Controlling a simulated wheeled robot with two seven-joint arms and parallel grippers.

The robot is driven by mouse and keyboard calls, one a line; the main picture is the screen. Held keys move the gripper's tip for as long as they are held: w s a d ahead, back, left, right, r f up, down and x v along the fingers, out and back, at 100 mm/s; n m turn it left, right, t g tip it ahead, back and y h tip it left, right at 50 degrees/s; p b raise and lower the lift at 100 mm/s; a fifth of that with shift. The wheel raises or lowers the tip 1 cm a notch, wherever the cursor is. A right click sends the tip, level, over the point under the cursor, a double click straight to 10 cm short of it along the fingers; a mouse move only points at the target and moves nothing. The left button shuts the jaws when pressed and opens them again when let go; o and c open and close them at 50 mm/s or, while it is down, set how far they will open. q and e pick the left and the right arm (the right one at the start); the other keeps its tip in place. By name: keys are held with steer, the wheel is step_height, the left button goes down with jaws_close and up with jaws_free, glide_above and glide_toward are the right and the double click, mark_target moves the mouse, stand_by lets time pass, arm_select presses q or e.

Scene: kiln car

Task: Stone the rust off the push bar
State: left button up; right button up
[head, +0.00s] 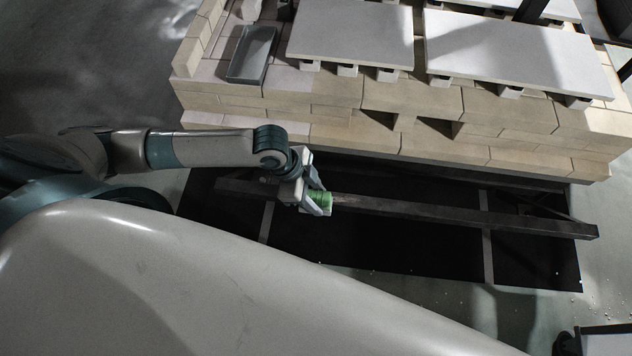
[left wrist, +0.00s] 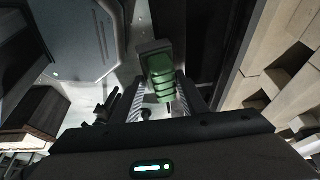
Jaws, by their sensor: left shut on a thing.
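The push bar (head: 470,216) is a long dark bar running left to right in front of the kiln car. A stretch right of my gripper looks paler and brownish; I cannot tell rust from bare metal there. My left gripper (head: 318,201) is shut on a rubbing stone with a ribbed green grip (head: 323,199), at the left part of the bar. In the left wrist view the green grip (left wrist: 165,82) sits between the fingers, with a grey block at its far end. I cannot tell whether the stone touches the bar. My right gripper is not in view.
The kiln car's pale brick deck (head: 300,88) rises behind the bar and carries white slabs (head: 350,35) on short props. A grey tray (head: 252,55) lies on its left part. A white-topped surface (head: 605,342) shows at the bottom right. Floor is open at the left.

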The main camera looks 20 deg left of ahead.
arm_select(q)
steer(key=shift+w+a+r, duration=0.2)
steer(key=shift+w+a, duration=0.1)
steer(key=shift+w, duration=0.25)
steer(key=shift+c, duration=1.1)
steer(key=shift+w, duration=0.2)
steer(key=shift+o, duration=0.6)
steer(key=shift+w+a+r+p, duration=0.1)
steer(key=shift+r+p, duration=0.35)
steer(key=shift+p, duration=0.4)
steer(key=shift+w, duration=0.15)
steer(key=shift+r, duration=0.1)
steer(key=shift+c, duration=0.5)
steer(key=shift+d, duration=0.2)
steer(key=shift+c, duration=0.9)
